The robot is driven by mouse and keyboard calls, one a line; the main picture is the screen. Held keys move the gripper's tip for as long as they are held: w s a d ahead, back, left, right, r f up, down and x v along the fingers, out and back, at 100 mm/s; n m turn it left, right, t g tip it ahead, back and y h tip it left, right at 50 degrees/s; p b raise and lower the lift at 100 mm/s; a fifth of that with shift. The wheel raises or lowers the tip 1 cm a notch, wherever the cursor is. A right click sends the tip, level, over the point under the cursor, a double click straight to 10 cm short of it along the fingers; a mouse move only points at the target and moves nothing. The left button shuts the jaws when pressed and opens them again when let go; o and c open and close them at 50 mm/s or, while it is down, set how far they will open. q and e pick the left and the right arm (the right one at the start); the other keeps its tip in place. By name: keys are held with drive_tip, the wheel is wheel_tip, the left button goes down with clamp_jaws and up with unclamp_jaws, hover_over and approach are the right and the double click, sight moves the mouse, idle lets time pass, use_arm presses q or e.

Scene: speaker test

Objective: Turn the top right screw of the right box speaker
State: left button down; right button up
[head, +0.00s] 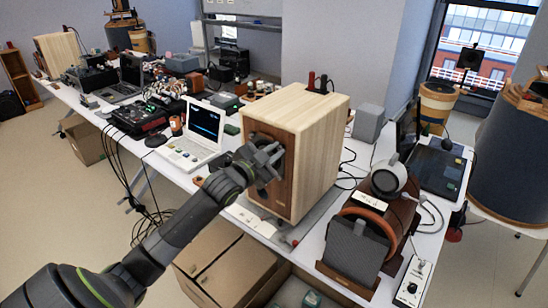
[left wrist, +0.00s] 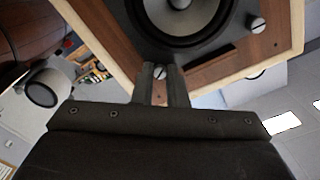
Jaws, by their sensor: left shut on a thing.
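The right box speaker (head: 312,115) is a pale wooden cabinet with a brown front, standing upright on the table in the head view. My left gripper (head: 276,154) is at the upper right part of its front, partly covering it. In the left wrist view, the speaker front (left wrist: 205,68) shows tilted, with a dark round cone (left wrist: 178,18). My left gripper (left wrist: 160,75) is shut on a silver slotted screw (left wrist: 160,72) between its fingertips. Another silver screw (left wrist: 257,24) is free. A second box speaker (head: 56,54) stands far left. My right gripper is not in view.
A white laptop (head: 188,153) stands left of the speaker. A wooden cylindrical unit with a dark mesh front (head: 353,250) and headphones (head: 388,177) are to the right. Cables hang off the front edge. Cardboard boxes (head: 222,270) sit below.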

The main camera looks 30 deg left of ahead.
use_arm(q)
drive_tip(key=shift+f+m+b, duration=0.2)
drive_tip(key=shift+m+b, duration=0.35)
drive_tip(key=shift+m, duration=0.65)
drive_tip(key=c, duration=1.8)
unclamp_jaws()
drive_tip(key=shift+o, duration=0.4)
drive_tip(key=shift+r, duration=0.1)
drive_tip(key=shift+s+m, duration=0.1)
drive_tip(key=shift+m, duration=0.2)
drive_tip(key=s+a+p, duration=0.1)
drive_tip(key=s+p, duration=0.1)
drive_tip(key=s, duration=1.5)
drive_tip(key=shift+a, duration=0.2)
drive_tip(key=shift+s, duration=0.1)
